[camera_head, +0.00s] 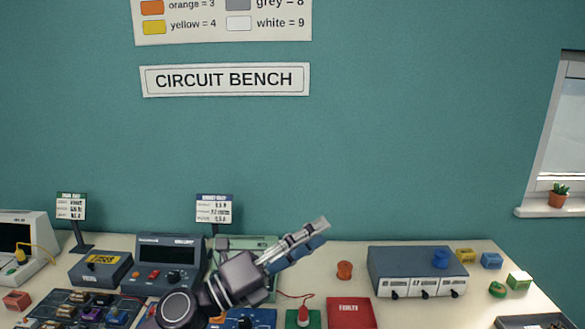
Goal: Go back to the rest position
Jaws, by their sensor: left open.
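My left gripper (318,232) is open, with nothing seen between its fingers. It points up and to the right above the middle of the bench (330,262), its two fingers overlapping in this view. My dark grey wrist and arm come in from the bottom and hide part of the bench and a green device (228,243) behind them. I cannot tell the exact height of the gripper over the bench. My right gripper does not show.
A grey drawer box (390,262) carries a blue spool (441,258). An orange spool (344,270), a red FAULTY tray (350,312) and small coloured blocks (519,280) lie nearby. A dark meter (168,262) stands left of my gripper.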

